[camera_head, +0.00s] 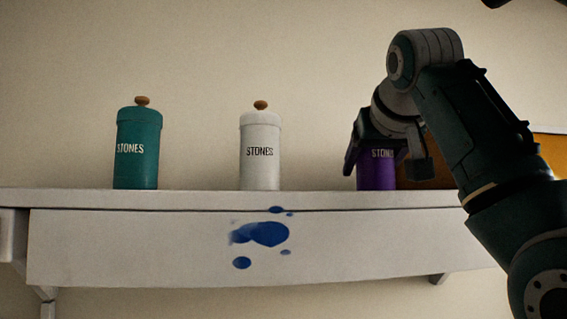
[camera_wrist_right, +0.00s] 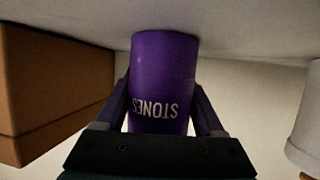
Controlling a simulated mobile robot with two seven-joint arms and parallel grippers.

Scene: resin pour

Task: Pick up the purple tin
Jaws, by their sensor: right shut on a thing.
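The purple tin (camera_head: 377,176) labelled STONES stands upright at the right part of the white shelf (camera_head: 80,199) in the head view. My right gripper (camera_head: 379,165) is around it from above, shut on its sides, and hides its top. In the right wrist view the purple tin (camera_wrist_right: 163,75) fills the middle between the two fingers of the right gripper (camera_wrist_right: 164,110), and its label appears upside down. Its base seems to touch the shelf or sit very close to it. My left gripper is not in view.
A teal tin (camera_head: 138,155) and a white tin (camera_head: 260,155), both with wooden knobs, stand to the left on the shelf. An orange-brown box (camera_head: 418,176) is just right of the purple tin. Blue stains (camera_head: 265,234) mark the shelf's front. Gaps between the tins are clear.

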